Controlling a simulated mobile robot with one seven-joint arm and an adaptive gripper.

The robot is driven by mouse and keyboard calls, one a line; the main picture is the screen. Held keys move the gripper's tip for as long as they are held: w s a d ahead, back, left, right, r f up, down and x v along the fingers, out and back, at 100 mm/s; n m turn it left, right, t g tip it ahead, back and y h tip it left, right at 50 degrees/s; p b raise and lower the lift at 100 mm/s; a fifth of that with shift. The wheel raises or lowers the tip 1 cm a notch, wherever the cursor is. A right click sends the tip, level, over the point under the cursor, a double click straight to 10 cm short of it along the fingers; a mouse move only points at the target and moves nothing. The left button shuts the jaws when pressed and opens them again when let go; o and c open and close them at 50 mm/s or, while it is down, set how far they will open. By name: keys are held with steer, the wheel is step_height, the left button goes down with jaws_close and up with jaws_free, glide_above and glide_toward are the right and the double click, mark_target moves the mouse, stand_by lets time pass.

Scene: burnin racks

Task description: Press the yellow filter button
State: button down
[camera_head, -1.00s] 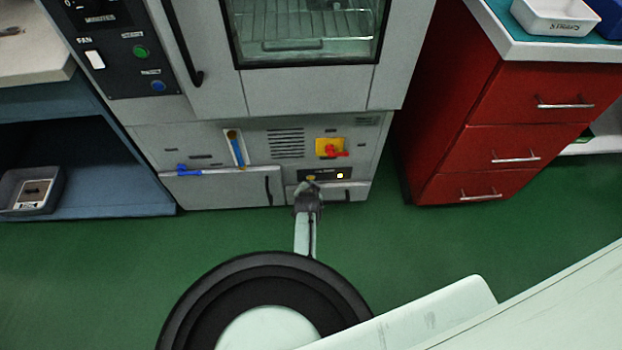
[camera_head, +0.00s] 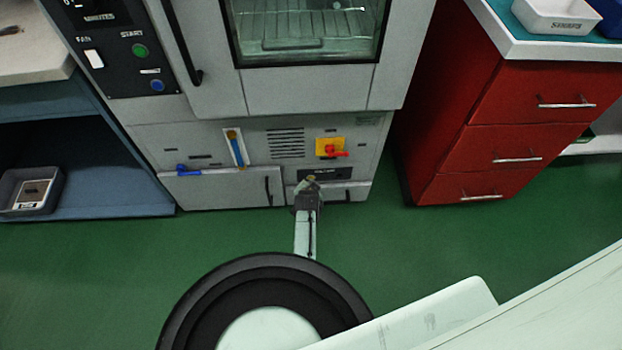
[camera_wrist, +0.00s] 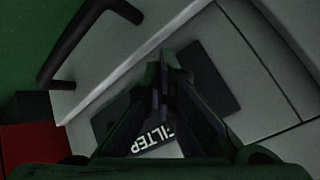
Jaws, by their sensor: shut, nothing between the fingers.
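The dark filter panel (camera_head: 338,174) is low on the front of the grey oven cabinet, right of centre in the head view. In the wrist view the panel (camera_wrist: 216,85) carries a white FILTER label (camera_wrist: 153,137). My gripper (camera_head: 309,184) is shut and empty, its tips in front of the panel's left part. In the wrist view the fingers (camera_wrist: 163,72) overlap the panel. A small yellowish patch shows at the tips in the head view; I cannot tell whether it is the yellow button. The button is not clear in the wrist view, and contact cannot be told.
A red-handled switch on a yellow plate (camera_head: 329,147) is just above the panel. Door handles (camera_head: 268,190) flank my gripper. A red drawer cabinet (camera_head: 480,140) stands right. Green floor is open between.

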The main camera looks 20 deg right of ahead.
steer(key=shift+s+a+p, duration=0.2)
steer(key=shift+s+p, duration=0.25)
steer(key=shift+s, duration=0.3)
steer(key=shift+s+a+p, duration=0.25)
steer(key=shift+s+p, duration=0.15)
steer(key=shift+s, duration=0.4)
steer(key=shift+s+a+p, duration=0.25)
steer(key=shift+s+p, duration=0.2)
steer(key=shift+s, duration=0.35)
steer(key=shift+s+a+p, duration=0.25)
steer(key=shift+s+p, duration=0.15)
steer(key=shift+s, duration=0.4)
